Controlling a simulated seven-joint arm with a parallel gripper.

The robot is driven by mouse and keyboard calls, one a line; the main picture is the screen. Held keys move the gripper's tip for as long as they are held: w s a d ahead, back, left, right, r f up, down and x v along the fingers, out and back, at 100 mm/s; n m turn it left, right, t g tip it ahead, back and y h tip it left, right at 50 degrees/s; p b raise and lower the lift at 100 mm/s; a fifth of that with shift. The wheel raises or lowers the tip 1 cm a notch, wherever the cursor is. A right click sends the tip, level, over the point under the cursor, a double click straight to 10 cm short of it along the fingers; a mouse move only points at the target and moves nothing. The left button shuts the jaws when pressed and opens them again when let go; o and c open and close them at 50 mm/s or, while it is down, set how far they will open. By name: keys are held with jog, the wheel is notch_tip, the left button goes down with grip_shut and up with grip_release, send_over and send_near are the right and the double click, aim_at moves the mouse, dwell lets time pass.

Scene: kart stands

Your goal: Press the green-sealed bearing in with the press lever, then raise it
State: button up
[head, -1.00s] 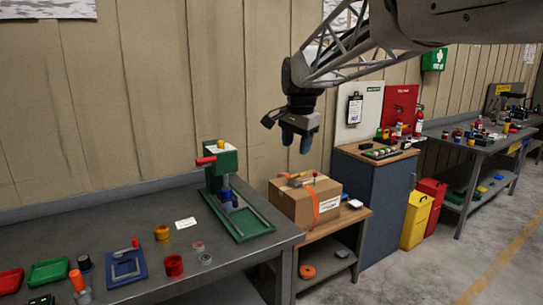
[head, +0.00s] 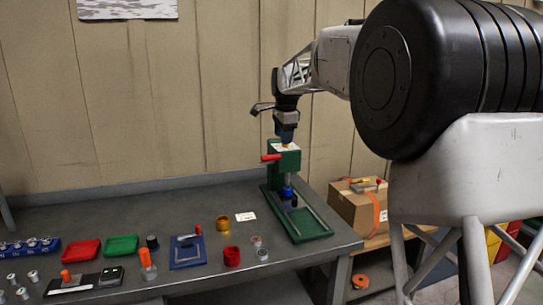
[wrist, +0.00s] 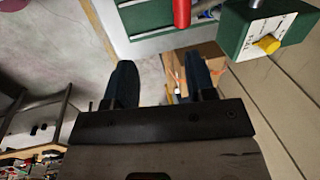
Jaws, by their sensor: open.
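The green press (head: 284,165) stands at the right end of the grey bench, with a red lever handle (head: 270,158) sticking out to its left. A blue ram (head: 287,192) sits below its head. The wrist view shows the red handle (wrist: 181,12), the green head (wrist: 262,22) and a yellow knob (wrist: 267,44). My gripper (head: 286,137) appears just above the press head in the head view; in the wrist view its two dark blue fingers (wrist: 161,80) are apart with nothing between them. I cannot make out a green-sealed bearing.
Left of the press lie a white card (head: 246,216), a yellow ring (head: 223,223), a red cup (head: 232,257), small rings (head: 262,254) and a blue fixture (head: 187,251). Green (head: 121,245) and red trays lie further left. A cardboard box (head: 358,208) stands to the right.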

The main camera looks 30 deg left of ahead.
aim_at(263, 161)
jog(key=a, duration=0.2)
jog(key=a+f, duration=0.1)
jog(key=a, duration=0.1)
jog(key=shift+w+a, duration=0.2)
jog(key=shift+a, duration=0.05)
jog(key=shift+f, duration=0.1)
jog(key=shift+w+a+f, duration=0.15)
jog(key=shift+w+f, duration=0.05)
jog(key=shift+f, duration=1.05)
jog(key=shift+w+a+f, duration=0.15)
jog(key=shift+a+f, duration=0.05)
jog(key=shift+f, duration=1.05)
jog(key=shift+w+a+f, duration=0.15)
jog(key=shift+w+f, duration=0.05)
jog(key=shift+f, duration=1.05)
grip_shut()
